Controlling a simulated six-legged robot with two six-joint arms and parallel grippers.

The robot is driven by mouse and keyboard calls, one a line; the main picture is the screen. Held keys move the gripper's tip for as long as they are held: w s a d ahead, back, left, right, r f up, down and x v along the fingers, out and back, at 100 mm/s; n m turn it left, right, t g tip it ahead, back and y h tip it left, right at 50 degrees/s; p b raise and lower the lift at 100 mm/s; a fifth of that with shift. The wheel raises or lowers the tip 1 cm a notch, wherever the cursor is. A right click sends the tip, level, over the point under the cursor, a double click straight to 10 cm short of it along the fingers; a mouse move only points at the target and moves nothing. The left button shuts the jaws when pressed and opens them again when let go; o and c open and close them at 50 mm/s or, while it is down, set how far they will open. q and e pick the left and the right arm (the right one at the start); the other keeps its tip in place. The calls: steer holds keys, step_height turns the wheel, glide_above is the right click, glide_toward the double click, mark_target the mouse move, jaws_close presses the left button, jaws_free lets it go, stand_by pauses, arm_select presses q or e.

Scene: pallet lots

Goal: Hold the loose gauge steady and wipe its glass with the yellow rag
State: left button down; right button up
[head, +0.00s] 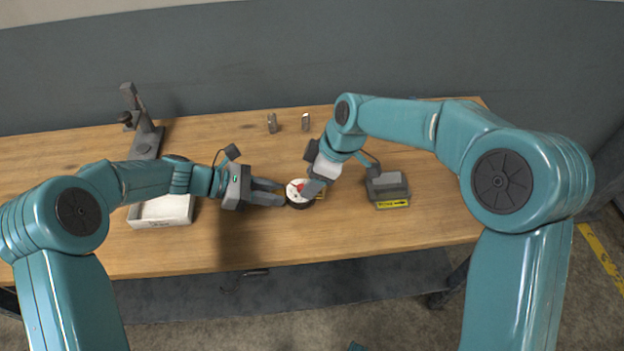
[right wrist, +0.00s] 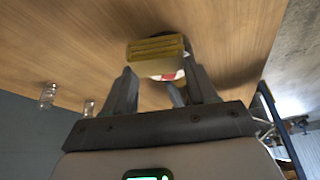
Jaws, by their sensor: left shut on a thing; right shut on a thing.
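The loose gauge (head: 294,191) is round, with a white face, a red mark and a dark rim, near the middle of the wooden bench. My left gripper (head: 284,193) is shut on its left side. My right gripper (head: 312,188) reaches down over its right side, covering part of the face. It is shut on the yellow rag (head: 320,195), which shows only as a small edge there. In the right wrist view, the rag (right wrist: 155,47) is a folded yellow pad at the fingertips, with the white and red gauge face (right wrist: 166,76) close behind. Contact with the glass is unclear.
A white tray (head: 147,222) lies at the left, partly behind my left arm. A grey stand (head: 146,142) is at the back left. A grey box with a yellow label (head: 388,188) stands right. The front right bench is clear.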

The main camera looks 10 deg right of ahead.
steer(key=shift+s+a, duration=0.3)
steer(key=shift+s, duration=0.55)
steer(key=shift+w, duration=0.1)
steer(key=shift+w+d, duration=0.3)
steer(key=shift+w, duration=0.5)
steer(key=shift+s, duration=0.15)
steer(key=shift+s+a, duration=0.3)
steer(key=shift+s, duration=0.5)
steer(key=shift+w, duration=0.1)
steer(key=shift+w+d, duration=0.35)
steer(key=shift+w, duration=0.5)
